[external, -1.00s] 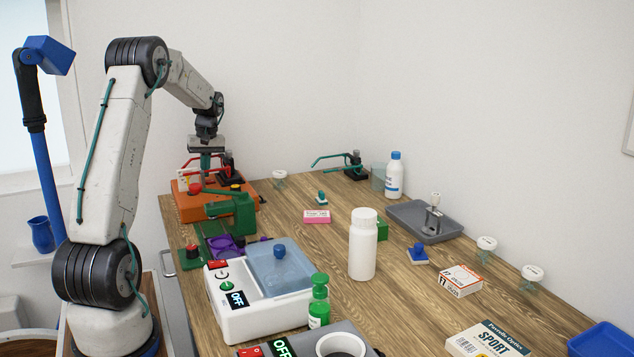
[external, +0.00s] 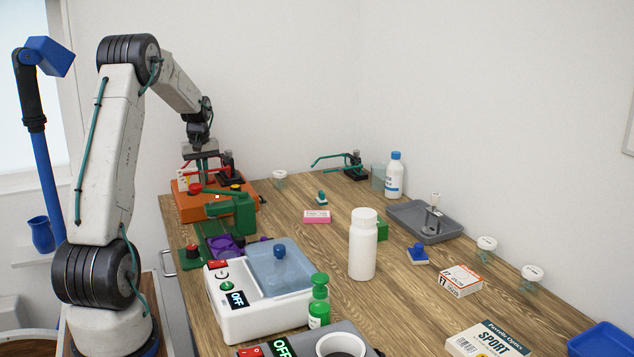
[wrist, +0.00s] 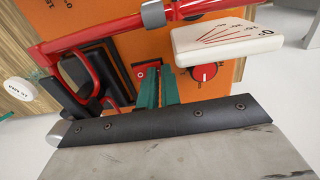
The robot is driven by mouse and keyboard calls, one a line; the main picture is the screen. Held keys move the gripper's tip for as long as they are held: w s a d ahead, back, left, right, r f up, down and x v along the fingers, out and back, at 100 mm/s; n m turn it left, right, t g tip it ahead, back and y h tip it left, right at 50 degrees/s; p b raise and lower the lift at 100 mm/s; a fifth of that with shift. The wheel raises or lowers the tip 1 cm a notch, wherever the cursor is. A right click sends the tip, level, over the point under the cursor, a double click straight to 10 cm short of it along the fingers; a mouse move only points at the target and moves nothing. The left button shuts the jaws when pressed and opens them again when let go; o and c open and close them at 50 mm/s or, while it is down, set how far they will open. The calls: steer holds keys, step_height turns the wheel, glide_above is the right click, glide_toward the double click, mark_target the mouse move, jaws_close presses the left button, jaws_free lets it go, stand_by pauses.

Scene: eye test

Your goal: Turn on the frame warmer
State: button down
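An orange unit (external: 203,207) stands at the far left of the table; I cannot tell for certain that it is the frame warmer. In the wrist view its orange top (wrist: 125,45) carries a red switch (wrist: 145,72) and a round red knob (wrist: 205,72). My gripper (wrist: 160,70) is over this top, its green fingers close together and holding nothing. The fingertips are right by the switch; contact cannot be told. In the external view my gripper (external: 205,168) is partly lost against the things behind it.
Red spectacles (wrist: 75,75) and a white dial plate (wrist: 226,36) stand close around my gripper. A green hand tool (external: 238,212) is in front of the orange unit. A white machine (external: 262,318) and a grey unit (external: 358,333), both displaying OFF, are nearer the camera.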

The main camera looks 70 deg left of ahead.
steer(key=shift+s+d+f, duration=0.15)
steer(key=shift+s+f, duration=0.05)
steer(key=shift+f, duration=0.35)
steer(key=shift+w+r, duration=0.15)
steer(key=shift+w, duration=0.5)
steer(key=shift+w+r, duration=0.1)
steer(key=shift+r, duration=0.25)
step_height(320, 180, up, 14)
steer(key=s, duration=0.2)
steer(key=d+m+g, duration=0.1)
steer(key=d+m, duration=0.8)
steer(key=d, duration=2.3)
steer(key=s+d+m+t, duration=0.1)
steer(key=s+d+m, duration=0.3)
steer(key=d, duration=0.8)
steer(key=s+d+f+m+t, duration=0.1)
steer(key=s+d+m, duration=0.4)
steer(key=d, duration=0.7)
steer(key=shift+s, duration=0.9)
